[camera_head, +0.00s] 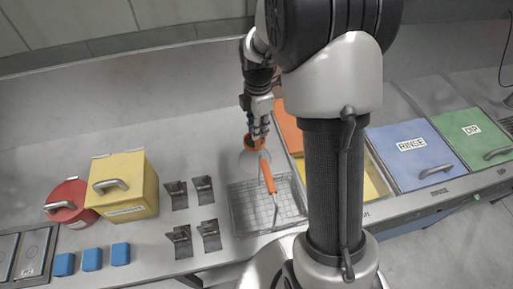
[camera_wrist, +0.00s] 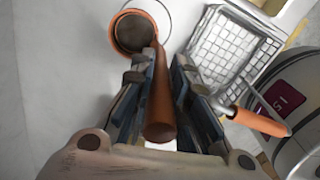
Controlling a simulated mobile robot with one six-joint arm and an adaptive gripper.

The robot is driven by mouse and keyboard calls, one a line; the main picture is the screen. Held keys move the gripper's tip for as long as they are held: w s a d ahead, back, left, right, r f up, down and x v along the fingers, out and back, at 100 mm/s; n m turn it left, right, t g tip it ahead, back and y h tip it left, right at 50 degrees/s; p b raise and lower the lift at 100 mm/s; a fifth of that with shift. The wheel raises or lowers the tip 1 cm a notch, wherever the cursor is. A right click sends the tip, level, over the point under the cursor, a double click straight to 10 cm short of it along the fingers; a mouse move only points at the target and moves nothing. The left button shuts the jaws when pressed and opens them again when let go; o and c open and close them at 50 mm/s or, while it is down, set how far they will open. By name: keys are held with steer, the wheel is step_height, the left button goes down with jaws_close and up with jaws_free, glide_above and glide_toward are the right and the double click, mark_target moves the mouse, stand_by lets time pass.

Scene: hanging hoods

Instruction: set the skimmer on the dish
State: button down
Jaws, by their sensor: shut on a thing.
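The skimmer (camera_wrist: 160,112) has an orange-brown handle and a round orange head with a dark inside. In the wrist view its handle runs between the fingers of my gripper (camera_wrist: 168,85), which is shut on it. In the head view my gripper (camera_head: 258,132) points down, with the orange skimmer head (camera_head: 254,143) just below its fingertips. The dish (camera_head: 250,160) is pale and round, on the counter under the skimmer head. Only part of its thin rim (camera_wrist: 168,22) shows in the wrist view, beside the head. I cannot tell whether head and dish touch.
A wire basket (camera_head: 240,212) with an orange handle (camera_head: 268,177) lies close to the dish. Dark brackets (camera_head: 181,240), a yellow box (camera_head: 128,175), a red pot (camera_head: 68,203) and blue blocks (camera_head: 92,260) stand left. Blue (camera_head: 408,155) and green (camera_head: 468,138) lidded bins are right.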

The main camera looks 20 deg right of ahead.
mark_target(257, 145)
step_height(257, 145, down, 9)
steer(key=shift+r+b, duration=0.2)
steer(key=shift+b, duration=0.6)
steer(key=shift+f, duration=0.15)
steer(key=c, duration=1.5)
jaws_free()
steer(key=shift+c, duration=0.2)
